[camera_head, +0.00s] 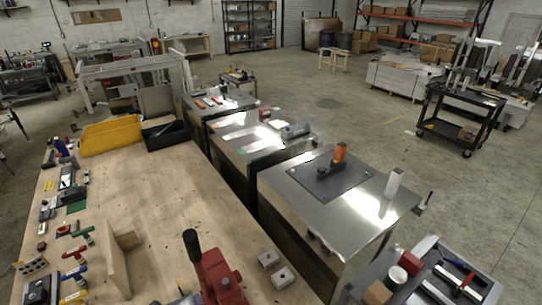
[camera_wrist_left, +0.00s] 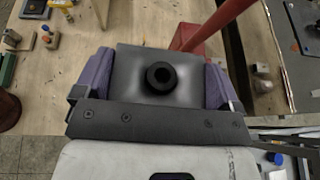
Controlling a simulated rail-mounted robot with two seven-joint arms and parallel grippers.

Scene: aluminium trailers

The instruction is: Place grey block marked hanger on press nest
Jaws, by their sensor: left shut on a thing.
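My left gripper (camera_wrist_left: 160,85) is shut on a grey block (camera_wrist_left: 130,70), with a purple-faced finger on each side of it. A round black ring with a dark centre shows at the middle of the block. I cannot read any marking on it. A red press (camera_head: 218,278) with a black-knobbed lever stands on the wooden bench at the bottom of the head view. Its red body (camera_wrist_left: 195,48) and lever also show just beyond the block in the left wrist view. I cannot make out the press nest. My right gripper is not in view.
Two light grey blocks (camera_head: 276,268) with holes sit right of the press on the wooden bench (camera_head: 150,195). Yellow (camera_head: 110,135) and black (camera_head: 165,134) bins stand at its far end. Small tools line its left edge. The bench middle is clear. Metal-topped tables (camera_head: 310,195) stand to the right.

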